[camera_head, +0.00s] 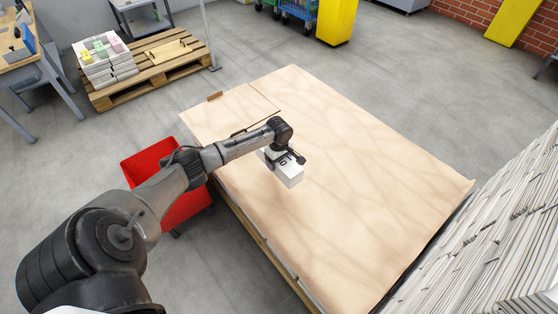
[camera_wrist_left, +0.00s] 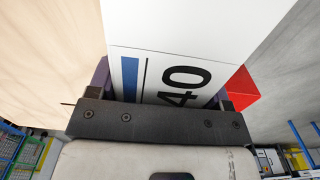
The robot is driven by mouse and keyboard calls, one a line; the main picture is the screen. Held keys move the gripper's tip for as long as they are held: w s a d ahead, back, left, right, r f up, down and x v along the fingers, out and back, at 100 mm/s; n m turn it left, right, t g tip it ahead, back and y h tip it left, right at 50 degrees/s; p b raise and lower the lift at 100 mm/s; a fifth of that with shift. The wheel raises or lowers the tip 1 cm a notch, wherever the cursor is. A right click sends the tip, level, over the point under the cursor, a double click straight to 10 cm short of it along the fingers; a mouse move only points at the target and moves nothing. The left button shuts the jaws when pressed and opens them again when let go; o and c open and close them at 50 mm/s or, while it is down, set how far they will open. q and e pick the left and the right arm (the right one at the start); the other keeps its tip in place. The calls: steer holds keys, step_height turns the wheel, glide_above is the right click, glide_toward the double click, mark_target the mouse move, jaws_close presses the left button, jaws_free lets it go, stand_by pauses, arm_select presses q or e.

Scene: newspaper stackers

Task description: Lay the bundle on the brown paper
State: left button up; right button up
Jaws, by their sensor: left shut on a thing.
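The bundle (camera_head: 290,176) is a white block with dark print, in the middle of the head view. My left gripper (camera_head: 281,157) is shut on its upper end. The left wrist view shows the bundle (camera_wrist_left: 180,35) between the fingers, with a blue bar and the black figures "40" on its label. The brown paper (camera_head: 370,180) is a wide tan sheet on a low platform. The bundle is over the left part of this paper; I cannot tell whether it touches it. My right gripper is not in view.
A red bin (camera_head: 150,160) stands left of the platform, under my left arm. Tall stacks of newspapers (camera_head: 500,240) line the right side. A wooden pallet (camera_head: 150,75) with stacked bundles (camera_head: 105,60) is at the back left. Most of the paper is clear.

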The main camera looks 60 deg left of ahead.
arm_select(q)
steer(key=shift+r+p, duration=0.3)
steer(key=shift+p, duration=0.2)
steer(key=shift+f+b, duration=1.65)
steer(key=shift+f, duration=2.4)
steer(key=shift+f, duration=0.6)
steer(key=o, duration=1.2)
steer(key=shift+c, duration=0.2)
steer(key=o, duration=0.4)
steer(key=shift+w, duration=0.1)
steer(key=shift+o, duration=0.5)
steer(key=shift+f, duration=0.1)
